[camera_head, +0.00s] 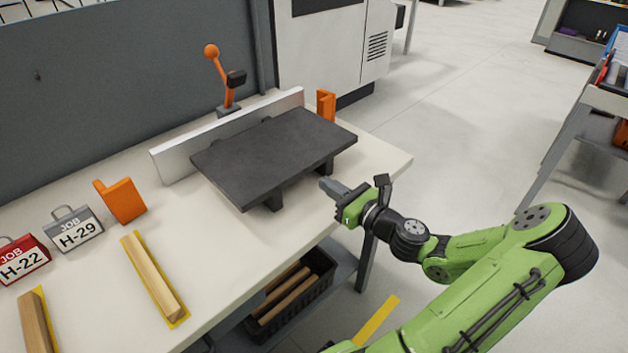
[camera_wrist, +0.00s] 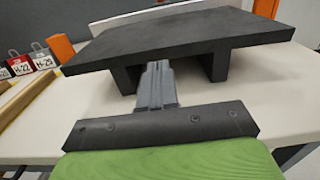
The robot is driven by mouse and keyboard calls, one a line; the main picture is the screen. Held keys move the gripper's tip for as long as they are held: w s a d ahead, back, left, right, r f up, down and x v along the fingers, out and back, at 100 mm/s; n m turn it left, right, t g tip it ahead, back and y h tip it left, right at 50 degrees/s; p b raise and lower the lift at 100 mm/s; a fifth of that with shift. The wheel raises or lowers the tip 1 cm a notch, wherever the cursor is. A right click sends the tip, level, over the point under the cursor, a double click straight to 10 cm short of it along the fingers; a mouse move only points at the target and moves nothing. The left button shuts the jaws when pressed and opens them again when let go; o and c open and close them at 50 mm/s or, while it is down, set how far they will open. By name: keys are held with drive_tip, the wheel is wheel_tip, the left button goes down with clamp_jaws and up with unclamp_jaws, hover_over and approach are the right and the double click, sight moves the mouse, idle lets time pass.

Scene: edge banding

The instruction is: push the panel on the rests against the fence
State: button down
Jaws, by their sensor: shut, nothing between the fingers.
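The dark grey panel (camera_head: 272,155) lies flat on black rests (camera_head: 324,167) on the bench. Behind it stands the long pale metal fence (camera_head: 180,158). The panel's far edge is close to the fence; I cannot tell whether they touch along the whole length. My gripper (camera_head: 326,186) is shut and empty, just in front of the panel's near edge at the right. In the wrist view my closed fingers (camera_wrist: 157,72) point at the panel (camera_wrist: 180,38), just below its near edge and between two rests (camera_wrist: 215,67). Contact cannot be told.
An orange-handled clamp (camera_head: 219,75) stands behind the fence. Orange blocks (camera_head: 123,200) flank it. A black crate of strips (camera_head: 290,290) sits on the lower shelf.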

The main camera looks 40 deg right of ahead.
sight(305, 169)
drive_tip(key=w+b, duration=0.1)
drive_tip(key=w, duration=0.4)
drive_tip(key=shift+w, duration=0.2)
